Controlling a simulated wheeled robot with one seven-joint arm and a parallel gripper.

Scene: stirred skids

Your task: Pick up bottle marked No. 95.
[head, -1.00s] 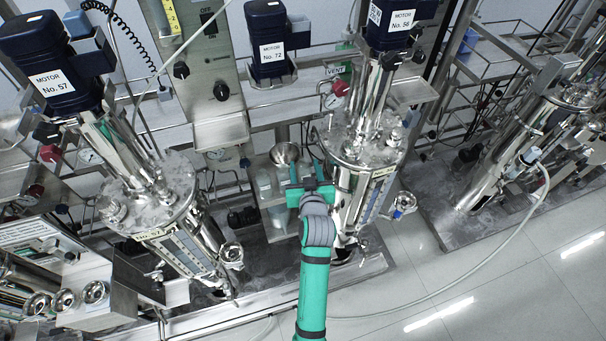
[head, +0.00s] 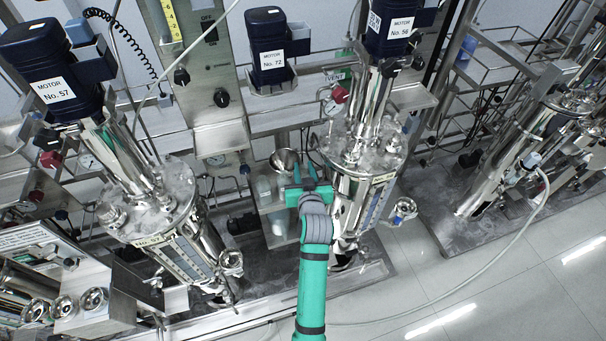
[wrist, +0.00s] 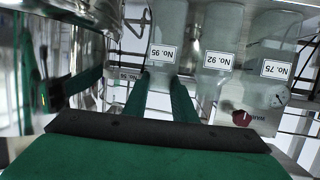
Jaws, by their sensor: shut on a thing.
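The bottle marked No. 95 (wrist: 165,28) is pale grey-white and translucent, and its label shows upside down in the wrist view. My gripper (wrist: 161,80) is shut on this bottle, one green finger at each side of it below the label. Bottles No. 92 (wrist: 220,32) and No. 75 (wrist: 274,40) stand in a row to its right. In the head view my gripper (head: 306,178) is at the small shelf between two steel vessels. I cannot make out the No. 95 bottle there.
A steel vessel (head: 349,195) stands close on the right of my gripper in the head view. A metal bowl (head: 284,160) is just behind it. Another vessel (head: 190,255) stands to the left. Open tiled floor (head: 450,270) lies at the lower right.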

